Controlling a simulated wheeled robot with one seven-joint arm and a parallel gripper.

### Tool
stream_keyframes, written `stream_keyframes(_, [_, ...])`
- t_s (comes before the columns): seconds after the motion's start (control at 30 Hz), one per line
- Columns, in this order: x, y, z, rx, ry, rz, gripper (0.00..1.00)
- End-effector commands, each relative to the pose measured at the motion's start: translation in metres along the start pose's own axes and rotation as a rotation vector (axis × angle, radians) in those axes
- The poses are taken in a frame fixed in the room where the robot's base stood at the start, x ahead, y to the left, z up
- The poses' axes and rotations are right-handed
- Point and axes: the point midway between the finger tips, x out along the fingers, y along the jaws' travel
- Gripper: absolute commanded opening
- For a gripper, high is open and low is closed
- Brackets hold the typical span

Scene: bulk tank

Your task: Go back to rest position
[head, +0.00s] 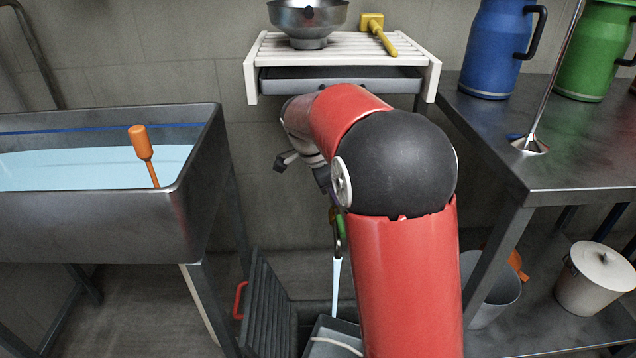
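My arm rises through the middle of the head view and bends at a black joint. Its far end reaches left and down in front of the wall shelf. My gripper (303,170) is partly hidden behind the arm. Its dark fingers show apart, and I see nothing held between them. It hangs in the air below the shelf's left part, to the right of the steel tank (95,225).
The tank holds pale liquid and an orange-handled tool (143,145). A slatted white shelf (355,45) bears a steel funnel (308,20) and a yellow tool (378,30). A steel table (550,150) at right bears blue (492,50) and green (595,50) cans. Below stand buckets.

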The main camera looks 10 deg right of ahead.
Motion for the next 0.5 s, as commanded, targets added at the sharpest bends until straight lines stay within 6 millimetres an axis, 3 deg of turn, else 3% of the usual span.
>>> stream_keyframes(0.17, [-0.008, 0.007, -0.004, -0.033, -0.013, -0.010, 0.00])
stream_keyframes(0.27, [-0.025, 0.026, -0.010, -0.133, -0.046, -0.046, 0.00])
stream_keyframes(0.5, [-0.074, 0.115, -0.022, -0.586, -0.125, -0.237, 0.00])
